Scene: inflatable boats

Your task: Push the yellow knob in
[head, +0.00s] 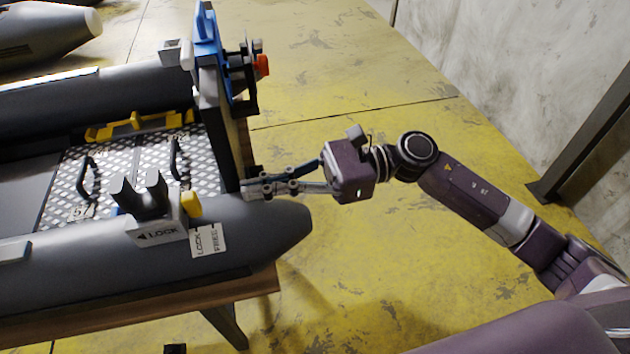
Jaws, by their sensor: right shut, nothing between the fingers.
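The yellow knob (191,204) sticks out of the right side of a light grey lock block (158,233) on the boat's near grey tube. The block is marked LOCK with an arrow to the left. A white label (208,241) reading LOCK and FREE lies beside it. My right gripper (247,190) is shut and empty. Its fingertips point left, to the right of the knob and a little above it in the picture, with a visible gap between them. My left gripper is not in view.
The near tube (270,225) lies below my right gripper. A wooden transom (230,140) carries a blue bracket (208,40) and an orange-red part (262,65). A wooden stand (240,288) supports the boat. The yellow floor to the right is clear.

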